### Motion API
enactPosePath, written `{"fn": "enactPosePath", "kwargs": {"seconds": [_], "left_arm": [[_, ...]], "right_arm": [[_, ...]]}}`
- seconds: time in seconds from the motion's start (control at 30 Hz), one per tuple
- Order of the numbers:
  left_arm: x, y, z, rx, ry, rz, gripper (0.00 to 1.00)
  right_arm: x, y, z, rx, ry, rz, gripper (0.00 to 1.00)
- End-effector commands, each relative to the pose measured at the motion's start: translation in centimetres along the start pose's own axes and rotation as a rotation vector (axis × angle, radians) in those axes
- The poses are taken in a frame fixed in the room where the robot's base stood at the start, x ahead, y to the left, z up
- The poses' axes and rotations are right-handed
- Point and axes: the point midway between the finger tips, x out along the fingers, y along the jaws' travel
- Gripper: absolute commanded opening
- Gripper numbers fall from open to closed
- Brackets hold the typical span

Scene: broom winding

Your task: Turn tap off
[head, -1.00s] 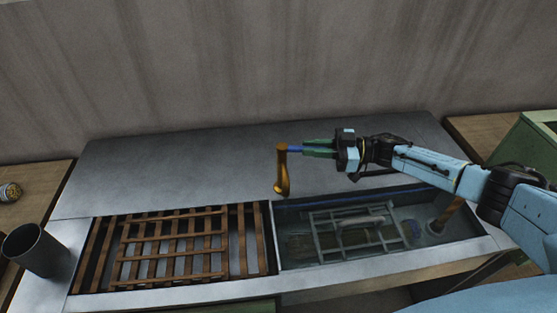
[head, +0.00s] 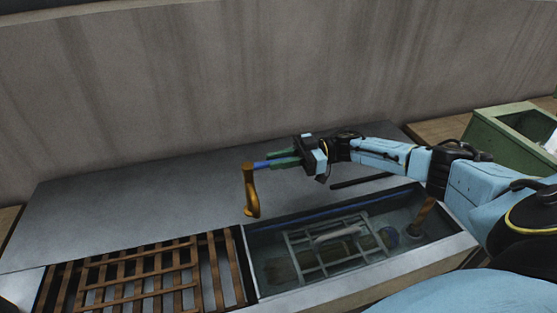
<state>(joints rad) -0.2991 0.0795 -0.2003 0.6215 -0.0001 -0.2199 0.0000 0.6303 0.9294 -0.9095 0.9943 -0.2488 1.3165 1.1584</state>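The brass tap (head: 250,192) stands at the back edge of the sink, its spout curving down over the basin's left end. A short blue handle (head: 262,165) sticks out from its top toward the right. My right gripper (head: 277,161) reaches in from the right, with its green fingers at the blue handle. The fingers overlap the handle in this view, so I cannot tell whether they are closed on it. No running water can be made out at the spout. My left gripper is not in view.
The sink basin (head: 257,277) holds a grey wire rack (head: 325,244) and a round dark item. A wooden slatted rack (head: 139,280) lies left of it. A green box (head: 487,137) stands at the right.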

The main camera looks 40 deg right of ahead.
Motion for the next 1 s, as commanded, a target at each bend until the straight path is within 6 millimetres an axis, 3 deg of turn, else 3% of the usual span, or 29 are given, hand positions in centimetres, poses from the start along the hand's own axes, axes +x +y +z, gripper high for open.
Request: {"fn": "enactPosePath", "kwargs": {"seconds": [0.03, 0.13, 0.53, 1.0], "left_arm": [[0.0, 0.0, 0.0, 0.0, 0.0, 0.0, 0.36], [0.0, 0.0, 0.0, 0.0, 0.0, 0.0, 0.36], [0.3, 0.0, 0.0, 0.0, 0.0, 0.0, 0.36], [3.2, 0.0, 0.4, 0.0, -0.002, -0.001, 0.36]], "right_arm": [[0.0, 0.0, -0.1, -0.001, 0.001, 0.001, 0.25], [0.0, 0.1, -0.1, -0.001, 0.001, 0.001, 0.38], [-1.0, 0.1, 0.1, 0.0, -0.002, 0.004, 0.38], [-10.5, 0.1, 0.3, -0.002, -0.001, 0.005, 0.38]]}}
